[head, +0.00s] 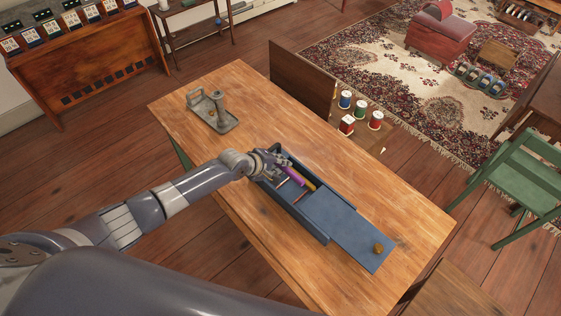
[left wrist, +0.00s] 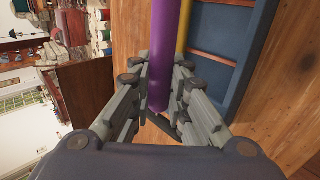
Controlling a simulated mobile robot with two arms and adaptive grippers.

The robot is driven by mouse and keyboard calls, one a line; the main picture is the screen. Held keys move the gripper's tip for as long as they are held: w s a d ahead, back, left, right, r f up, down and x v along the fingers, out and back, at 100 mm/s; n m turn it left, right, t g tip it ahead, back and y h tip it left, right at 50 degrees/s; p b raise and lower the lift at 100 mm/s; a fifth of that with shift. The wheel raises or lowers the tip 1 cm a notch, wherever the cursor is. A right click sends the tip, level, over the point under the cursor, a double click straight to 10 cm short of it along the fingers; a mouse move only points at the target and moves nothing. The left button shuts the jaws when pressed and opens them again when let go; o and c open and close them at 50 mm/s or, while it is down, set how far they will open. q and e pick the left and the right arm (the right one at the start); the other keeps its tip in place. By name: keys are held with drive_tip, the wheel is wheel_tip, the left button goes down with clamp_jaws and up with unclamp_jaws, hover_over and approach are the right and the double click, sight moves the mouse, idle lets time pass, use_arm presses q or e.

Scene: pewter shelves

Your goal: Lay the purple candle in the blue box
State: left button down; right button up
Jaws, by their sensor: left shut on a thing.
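The purple candle (head: 293,178) is between the fingers of my left gripper (head: 270,162), which is shut on it. In the left wrist view the purple candle (left wrist: 166,50) runs up and away from the closed fingers (left wrist: 163,85). The blue box (head: 312,231) lies on the table, with its blue lid (head: 345,223) slid out toward the lower right. In the head view the candle shows over the open end of the box. I cannot tell whether it touches the inside. A yellow stick (head: 304,182) shows beside it. The blue box also shows in the left wrist view (left wrist: 257,35).
A pewter tray with a candlestick (head: 222,124) stands at the table's far left. Several thread spools (head: 347,123) stand beyond the table's far edge. The wooden table (head: 265,100) is clear between the tray and the box. A green chair (head: 520,180) is at right.

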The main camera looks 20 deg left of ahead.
use_arm(q)
wheel_tip(320, 180, down, 11)
drive_tip(key=b, duration=0.9)
drive_tip(key=shift+s+f+b, duration=0.35)
drive_tip(key=shift+s+f, duration=0.05)
drive_tip(key=c, duration=1.6)
unclamp_jaws()
drive_tip(key=shift+o, duration=0.7)
drive_tip(key=shift+s+a+r, duration=0.25)
drive_tip(key=shift+s+r, duration=0.05)
drive_tip(key=w+r+v, duration=0.1)
drive_tip(key=v, duration=1)
drive_tip(key=shift+d+r, duration=0.2)
drive_tip(key=shift+r, duration=0.2)
